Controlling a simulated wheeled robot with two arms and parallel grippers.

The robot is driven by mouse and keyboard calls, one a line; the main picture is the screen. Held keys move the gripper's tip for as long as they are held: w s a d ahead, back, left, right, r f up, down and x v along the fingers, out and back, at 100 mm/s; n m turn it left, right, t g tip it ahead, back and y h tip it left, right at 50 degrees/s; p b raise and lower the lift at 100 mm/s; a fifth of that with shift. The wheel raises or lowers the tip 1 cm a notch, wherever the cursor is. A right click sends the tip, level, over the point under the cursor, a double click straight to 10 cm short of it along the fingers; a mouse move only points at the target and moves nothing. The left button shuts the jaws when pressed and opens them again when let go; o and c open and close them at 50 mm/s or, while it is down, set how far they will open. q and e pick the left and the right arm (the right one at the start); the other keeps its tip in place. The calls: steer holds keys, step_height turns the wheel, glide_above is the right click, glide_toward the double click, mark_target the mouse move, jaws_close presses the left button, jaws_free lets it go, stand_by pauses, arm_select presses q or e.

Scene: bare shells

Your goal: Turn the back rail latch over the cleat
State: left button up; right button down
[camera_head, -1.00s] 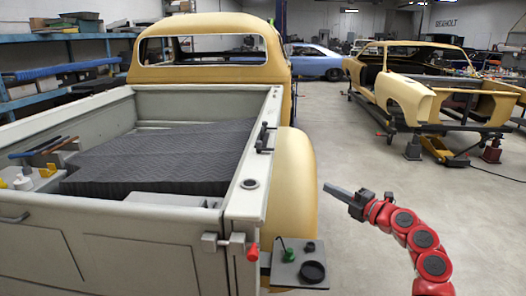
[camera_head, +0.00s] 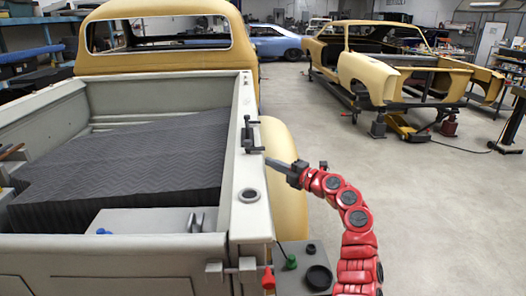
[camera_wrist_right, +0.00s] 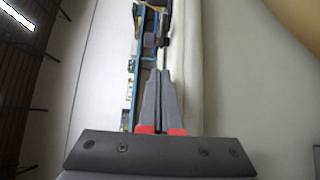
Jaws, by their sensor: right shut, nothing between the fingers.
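A dark latch (camera_head: 249,134) is mounted on top of the grey truck bed's side rail (camera_head: 242,178), with a small upright part and a short bar near it. Which dark part is the lever and which is the cleat I cannot tell. My right gripper (camera_head: 270,162) is shut and empty, its tips pointing left at the rail just nearer than the latch. Whether they touch it is unclear. In the right wrist view the shut fingers (camera_wrist_right: 160,85) point at dark hardware (camera_wrist_right: 163,43). My left gripper is not in view.
A latch with a red knob (camera_head: 268,278) sits at the tailgate corner, beside a small grey tray (camera_head: 304,262) with a black ring. A ridged dark pad (camera_head: 130,165) fills much of the bed. The yellow fender (camera_head: 283,180) lies just outside the rail. Open floor is at the right.

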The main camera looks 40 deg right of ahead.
mark_target(255, 150)
steer(key=x, duration=0.4)
steer(key=shift+r+p, duration=0.15)
steer(key=shift+p, duration=0.2)
steer(key=w+d, duration=0.2)
steer(key=w, duration=0.1)
steer(key=shift+d, duration=0.1)
steer(key=shift+s+f, duration=0.1)
steer(key=shift+f, duration=0.1)
